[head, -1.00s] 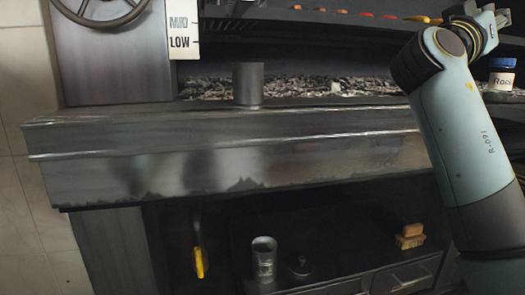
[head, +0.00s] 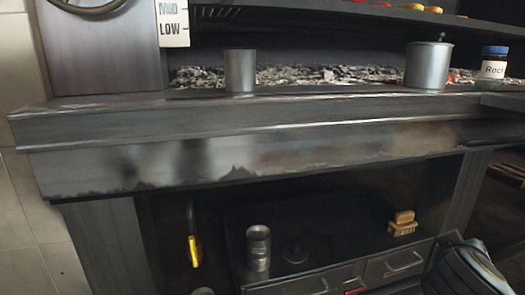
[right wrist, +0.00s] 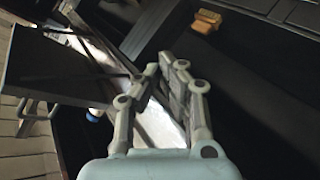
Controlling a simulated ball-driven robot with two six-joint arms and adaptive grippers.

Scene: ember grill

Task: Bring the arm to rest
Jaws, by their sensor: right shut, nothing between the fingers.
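My right arm (head: 468,268) shows only as a piece at the bottom right corner of the head view, low in front of the grill. My right gripper (right wrist: 163,68) is in the right wrist view, with its fingers shut together and nothing between them. It appears clear of the things around it. My left gripper is in neither view.
A metal cup (head: 240,71) and a grey pot (head: 428,66) stand on the grill ledge (head: 150,120), beside a blue-lidded jar (head: 493,62). Below are a metal tin (head: 258,248), a wooden brush (head: 403,223), drawers (head: 398,265) and a yellow-handled tool (head: 194,251).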

